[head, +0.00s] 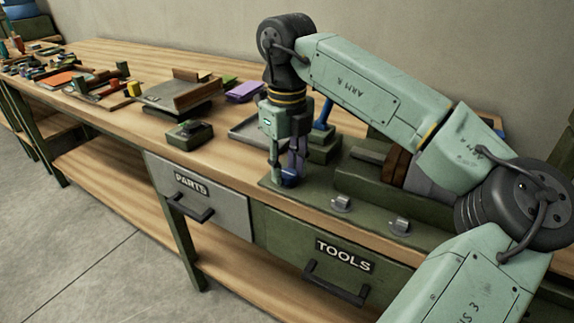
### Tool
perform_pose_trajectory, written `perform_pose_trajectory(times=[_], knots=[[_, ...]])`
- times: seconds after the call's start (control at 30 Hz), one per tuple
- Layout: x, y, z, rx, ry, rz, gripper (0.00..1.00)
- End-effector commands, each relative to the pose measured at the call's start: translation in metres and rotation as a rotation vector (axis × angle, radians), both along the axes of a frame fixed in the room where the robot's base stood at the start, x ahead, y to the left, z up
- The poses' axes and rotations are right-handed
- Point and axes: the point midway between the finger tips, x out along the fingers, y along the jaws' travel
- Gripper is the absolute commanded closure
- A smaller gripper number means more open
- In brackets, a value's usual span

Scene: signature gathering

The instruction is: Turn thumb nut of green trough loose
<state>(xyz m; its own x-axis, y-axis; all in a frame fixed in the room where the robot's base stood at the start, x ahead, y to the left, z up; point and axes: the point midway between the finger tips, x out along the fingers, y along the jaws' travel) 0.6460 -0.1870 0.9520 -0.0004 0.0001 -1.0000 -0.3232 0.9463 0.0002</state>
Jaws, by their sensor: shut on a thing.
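The green trough (372,222) lies along the bench's front edge at the right, with a flat flange at its front. Two grey thumb nuts show on this flange, one near its middle (340,203) and one farther right (400,226). My gripper (286,178) points straight down at the flange's left end, left of both visible nuts. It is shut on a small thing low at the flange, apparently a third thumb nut. The fingers mostly hide it, so its turn cannot be told. A dark blue part shows at the fingertips.
A blue-handled tool (323,113) stands just behind my gripper. A small green block (190,132) and a grey box with a wooden part (180,96) lie to the left. A purple block (244,91) lies farther back. Drawers marked PARTS (200,198) and TOOLS (325,250) are shut below.

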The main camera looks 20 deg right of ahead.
Motion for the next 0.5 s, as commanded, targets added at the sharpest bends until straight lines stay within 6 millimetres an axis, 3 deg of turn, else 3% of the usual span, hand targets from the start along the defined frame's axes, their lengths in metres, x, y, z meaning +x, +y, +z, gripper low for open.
perform_pose_trajectory(times=[0.07,0.1,0.4,0.5], knots=[[0.0010,0.0000,0.0013,0.000,-0.005,0.000,0.97],[0.0010,0.0000,0.0013,0.000,-0.005,0.000,0.68],[0.0004,0.0000,0.0006,0.000,-0.002,-0.001,0.49],[0.0003,0.0000,0.0004,-0.001,-0.001,-0.001,0.49]])
